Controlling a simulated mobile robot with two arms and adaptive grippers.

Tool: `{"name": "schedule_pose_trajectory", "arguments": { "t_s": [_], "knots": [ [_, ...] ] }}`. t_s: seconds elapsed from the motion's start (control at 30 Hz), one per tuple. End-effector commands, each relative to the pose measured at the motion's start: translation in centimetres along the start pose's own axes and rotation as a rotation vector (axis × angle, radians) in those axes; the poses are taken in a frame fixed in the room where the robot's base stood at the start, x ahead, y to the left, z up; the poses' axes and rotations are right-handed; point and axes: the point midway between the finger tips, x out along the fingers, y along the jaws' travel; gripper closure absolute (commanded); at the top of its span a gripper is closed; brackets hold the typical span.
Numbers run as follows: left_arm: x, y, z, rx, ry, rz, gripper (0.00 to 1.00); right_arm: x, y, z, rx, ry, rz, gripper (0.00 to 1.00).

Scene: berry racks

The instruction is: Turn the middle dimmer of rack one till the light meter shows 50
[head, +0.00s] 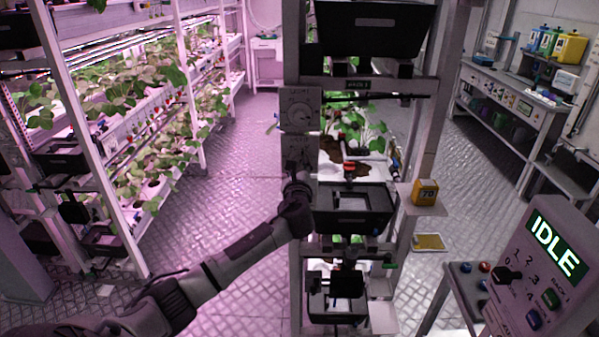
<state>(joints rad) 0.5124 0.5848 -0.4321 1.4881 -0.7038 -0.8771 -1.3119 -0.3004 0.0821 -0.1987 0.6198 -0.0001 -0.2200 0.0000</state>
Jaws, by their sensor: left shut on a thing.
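Rack one (292,60) stands in the middle of the head view, with a small rack label near its top. A grey dimmer with a round dial (300,112) is on its left post. Below it is the middle dimmer's plate (295,147); its knob is hidden behind my left gripper (297,168). My left gripper reaches up from the lower left and is shut at this plate, on the middle dimmer as far as I can tell. The yellow light meter (425,192) on the rack's right side reads 70. My right gripper is not in view.
A planted rack (105,165) stands at the left. Black trays (354,208) are in the middle rack. A control box (545,262) reading IDLE is at the lower right. A bench (505,92) with coloured containers stands at the back right. The floor between the racks is clear.

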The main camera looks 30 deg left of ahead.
Motion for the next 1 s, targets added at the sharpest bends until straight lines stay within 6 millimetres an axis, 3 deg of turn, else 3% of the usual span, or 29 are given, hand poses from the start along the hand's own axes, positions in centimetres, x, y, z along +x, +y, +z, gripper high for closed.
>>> {"name": "schedule_pose_trajectory", "arguments": {
  "t_s": [0.6, 1.0],
  "knots": [
    [0.0, 0.2, -0.4, -0.585, 0.001, 0.001, 1.00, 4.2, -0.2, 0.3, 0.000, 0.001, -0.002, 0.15],
    [0.0, 0.1, -0.2, -0.873, 0.001, 0.002, 1.00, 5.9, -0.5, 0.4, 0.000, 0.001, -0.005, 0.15]
  ]
}}
